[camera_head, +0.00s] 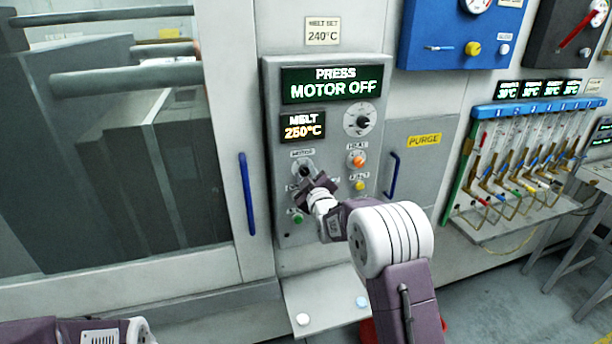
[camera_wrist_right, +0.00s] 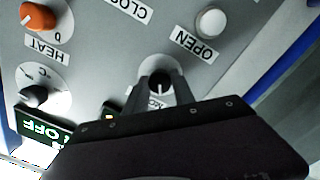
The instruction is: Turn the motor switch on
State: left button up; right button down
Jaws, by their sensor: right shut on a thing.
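The motor switch (camera_head: 304,170) is a black rotary knob on the grey control panel, under a small MOTOR label. The panel display (camera_head: 332,86) reads "PRESS MOTOR OFF". My right gripper (camera_head: 311,187) is at the switch, its fingers against the panel front. In the right wrist view, which is upside down, the two dark fingers of the right gripper (camera_wrist_right: 161,84) are closed on either side of the switch knob (camera_wrist_right: 160,88). The gripper body hides part of the label. Only a piece of my left arm shows at the bottom left; its gripper is out of view.
Nearby are an orange heat knob (camera_head: 357,161), a yellow button (camera_head: 360,185), a green button (camera_head: 298,218) and a black dial (camera_head: 363,120). A blue door handle (camera_head: 247,193) stands left of the panel and another blue handle (camera_head: 392,175) right. A small shelf (camera_head: 330,305) juts out below.

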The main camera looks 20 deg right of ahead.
jog(key=m+b, duration=0.2)
jog(key=b, duration=0.1)
jog(key=shift+f+m, duration=0.25)
jog(key=shift+m, duration=0.15)
jog(key=m+b, duration=0.2)
jog(key=m, duration=0.1)
jog(key=shift+m, duration=0.3)
jog(key=m+b, duration=0.2)
jog(key=m, duration=0.1)
jog(key=shift+r, duration=0.1)
jog(key=shift+m+b, duration=0.35)
jog(key=shift+m, duration=1.35)
jog(key=shift+r+m, duration=0.1)
jog(key=shift+m, duration=0.2)
jog(key=c, duration=1.1)
grip_release()
jog(key=shift+o, duration=0.2)
jog(key=shift+s, duration=0.15)
